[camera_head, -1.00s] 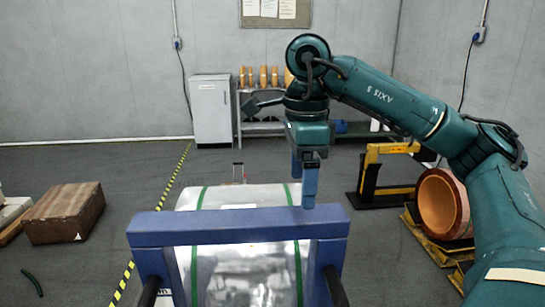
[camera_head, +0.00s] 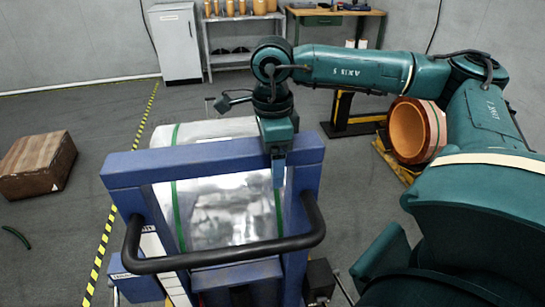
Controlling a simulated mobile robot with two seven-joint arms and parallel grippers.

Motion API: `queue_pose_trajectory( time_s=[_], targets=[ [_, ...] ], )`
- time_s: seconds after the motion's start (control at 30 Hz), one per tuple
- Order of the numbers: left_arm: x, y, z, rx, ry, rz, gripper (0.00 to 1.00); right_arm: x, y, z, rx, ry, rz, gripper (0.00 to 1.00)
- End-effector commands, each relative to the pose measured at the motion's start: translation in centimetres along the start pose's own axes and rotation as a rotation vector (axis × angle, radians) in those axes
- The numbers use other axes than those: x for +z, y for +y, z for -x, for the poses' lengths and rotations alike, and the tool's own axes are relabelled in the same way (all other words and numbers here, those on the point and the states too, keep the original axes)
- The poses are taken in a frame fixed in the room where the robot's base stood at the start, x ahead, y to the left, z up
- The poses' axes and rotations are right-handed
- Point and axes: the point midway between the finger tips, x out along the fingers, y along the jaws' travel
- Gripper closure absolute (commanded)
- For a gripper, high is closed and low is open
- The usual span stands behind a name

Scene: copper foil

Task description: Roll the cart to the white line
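The cart has a blue frame (camera_head: 215,157) with a black curved handle (camera_head: 225,259) at its near side. It carries a shiny silver roll (camera_head: 230,213) with green straps. My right gripper (camera_head: 279,168) is at the right part of the frame's top bar. One blue finger hangs down over the bar's near face; the other is hidden, so its opening cannot be told. My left gripper is not in view. A thin white line (camera_head: 80,86) crosses the floor at the back left, near the wall.
A yellow-and-black striped line (camera_head: 121,213) runs along the floor left of the cart. A brown crate (camera_head: 38,165) lies further left. A copper-coloured coil (camera_head: 410,130) on a yellow stand is at the right. A cabinet (camera_head: 180,45) and shelves stand at the back.

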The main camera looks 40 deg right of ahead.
Motion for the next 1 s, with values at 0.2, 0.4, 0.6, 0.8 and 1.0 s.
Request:
queue_pose_trajectory(
  time_s=[0.2,0.4,0.6,0.8,1.0],
  targets=[
    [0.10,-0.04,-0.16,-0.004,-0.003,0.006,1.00,-0.01,0.02,-0.63,0.000,0.000,0.001,0.20],
    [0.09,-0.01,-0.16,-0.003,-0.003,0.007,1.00,-0.02,0.01,-0.61,0.000,0.000,0.000,0.22],
    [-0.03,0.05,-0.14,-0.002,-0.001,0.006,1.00,-0.01,0.01,-0.59,0.000,0.000,0.000,0.39],
    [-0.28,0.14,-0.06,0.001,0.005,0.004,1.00,-0.01,0.01,-0.58,0.000,0.000,0.000,0.55],
    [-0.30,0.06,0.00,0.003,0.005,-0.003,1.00,-0.01,0.00,-0.58,0.000,0.000,0.000,0.72]
  ],
)
